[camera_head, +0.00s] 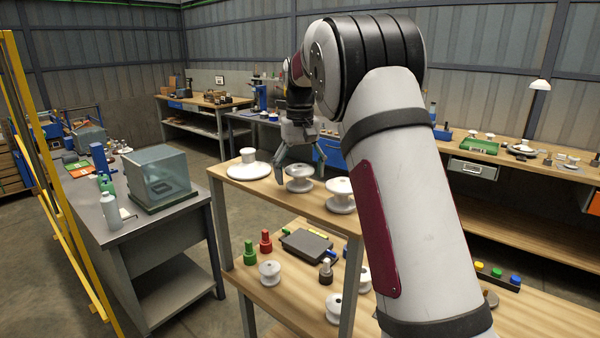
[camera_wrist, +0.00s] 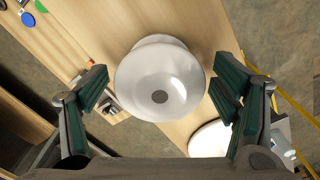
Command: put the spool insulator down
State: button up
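A white spool insulator (camera_head: 299,179) stands upright on the upper wooden shelf (camera_head: 262,195), between my gripper's fingers. In the wrist view the spool (camera_wrist: 160,84) is seen from above, with a round dark hole in its top. My gripper (camera_head: 301,172) is above and around the spool. In the wrist view the gripper's (camera_wrist: 165,92) green-padded fingers are spread, with a visible gap on each side of the spool. The underside of the spool is hidden in the wrist view, but it appears to rest on the shelf.
A wide white disc insulator with a raised middle (camera_head: 248,170) stands just left of the spool. Another white spool (camera_head: 340,194) stands to the right, close to my arm. More insulators and a dark tray (camera_head: 307,243) are on the lower shelf. A clear box (camera_head: 157,174) sits on the grey bench.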

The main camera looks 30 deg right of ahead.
aim_at(300, 166)
notch_tip(300, 166, up, 11)
jog(key=b, duration=0.3)
jog(key=shift+w+f, duration=0.1)
jog(key=shift+f, duration=0.05)
jog(key=s+a+r+n+t, duration=0.1)
jog(key=s+a, duration=0.4)
jog(key=s, duration=0.3)
jog(key=s+a+r+t, duration=0.1)
jog(key=s+a+t, duration=0.1)
jog(key=s+a, duration=0.45)
jog(key=s+a+f+t, duration=0.1)
jog(key=s+a+f, duration=0.1)
jog(key=s+f, duration=0.4)
jog(key=s+a+f+n+t, duration=0.1)
jog(key=s+a+f, duration=0.1)
jog(key=s+f, duration=0.5)
jog(key=s, duration=0.4)
jog(key=shift+s+a+f, duration=0.15)
jog(key=shift+s+a, duration=0.05)
jog(key=shift+s, duration=0.2)
